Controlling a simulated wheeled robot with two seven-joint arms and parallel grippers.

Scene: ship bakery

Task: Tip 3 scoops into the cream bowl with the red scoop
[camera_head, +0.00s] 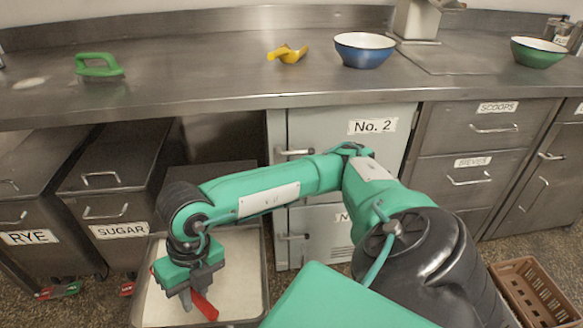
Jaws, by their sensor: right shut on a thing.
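My right gripper (188,297) points down over an open bin of white powder (158,308) at the lower left. It is shut on the red scoop (204,307), whose red part shows beside and below the fingers. The gripper hides part of the scoop, and I cannot tell whether the scoop holds anything. No plainly cream-coloured bowl shows. A blue bowl with a pale inside (363,58) stands on the counter at the back, and a green bowl (537,58) stands farther right. My left gripper is not in view.
The steel counter (200,62) carries a yellow scoop (288,54) and a green-handled tool (98,65). Closed bins marked RYE (28,238) and SUGAR (119,230) stand left of the open bin. A brown crate (530,290) is on the floor at right.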

